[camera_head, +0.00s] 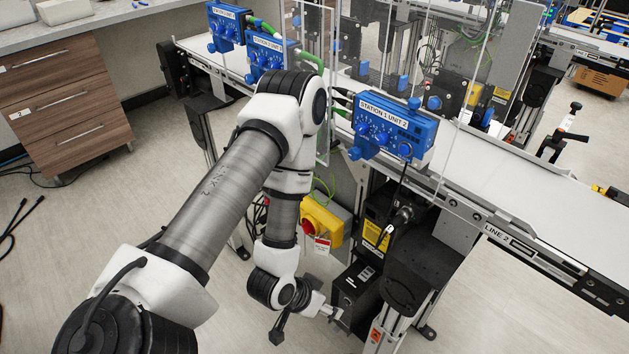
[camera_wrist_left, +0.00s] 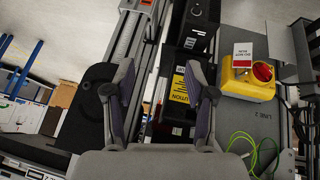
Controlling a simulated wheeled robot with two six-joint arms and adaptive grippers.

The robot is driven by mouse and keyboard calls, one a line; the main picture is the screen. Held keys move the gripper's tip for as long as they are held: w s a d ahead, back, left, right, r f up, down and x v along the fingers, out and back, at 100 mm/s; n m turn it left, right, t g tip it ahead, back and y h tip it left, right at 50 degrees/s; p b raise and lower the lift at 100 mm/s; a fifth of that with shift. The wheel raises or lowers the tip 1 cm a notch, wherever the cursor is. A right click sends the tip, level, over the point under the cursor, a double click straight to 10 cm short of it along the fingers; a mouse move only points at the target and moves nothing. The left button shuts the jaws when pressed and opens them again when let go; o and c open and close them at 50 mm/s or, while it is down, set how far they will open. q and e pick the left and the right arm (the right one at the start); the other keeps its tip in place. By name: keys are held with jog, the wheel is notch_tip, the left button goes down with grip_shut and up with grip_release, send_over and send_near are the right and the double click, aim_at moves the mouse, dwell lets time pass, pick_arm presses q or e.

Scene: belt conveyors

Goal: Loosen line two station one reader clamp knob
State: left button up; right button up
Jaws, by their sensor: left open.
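My left gripper (camera_head: 322,308) hangs low beside the line 2 conveyor, below the blue "STATION 1 UNIT 2" box (camera_head: 395,128). In the left wrist view my left gripper (camera_wrist_left: 160,78) is open, with nothing visible between its fingers. Beyond them are a black box with a yellow caution label (camera_wrist_left: 180,90) and a black box (camera_wrist_left: 196,28). A dark round fitting (camera_head: 404,212) sticks out beside the caution-labelled unit in the head view. I cannot tell for sure which part is the reader clamp knob. My right gripper does not show.
A yellow box with a red knob (camera_head: 320,222) hangs near my left wrist; this yellow box (camera_wrist_left: 247,84) also shows right of the fingers. The conveyor belt (camera_head: 540,180) and its legs stand to the right. Drawers (camera_head: 65,110) stand at left, with open floor in front.

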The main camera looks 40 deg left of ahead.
pick_arm(q)
jog(key=s+f+g, duration=0.1)
jog(key=s+f, duration=0.1)
jog(key=s+f+g+b, duration=0.1)
jog(key=s+f, duration=0.1)
jog(key=shift+d+f+y, duration=0.1)
jog(key=shift+d+y, duration=0.1)
jog(key=shift+y, duration=0.1)
jog(key=s+f+g+y, duration=0.1)
jog(key=s+f+g, duration=0.1)
jog(key=s+g, duration=0.2)
jog(key=s, duration=0.3)
jog(key=shift+s+f+y, duration=0.15)
jog(key=shift+f+y, duration=0.05)
jog(key=shift+y, duration=0.1)
jog(key=shift+d, duration=0.1)
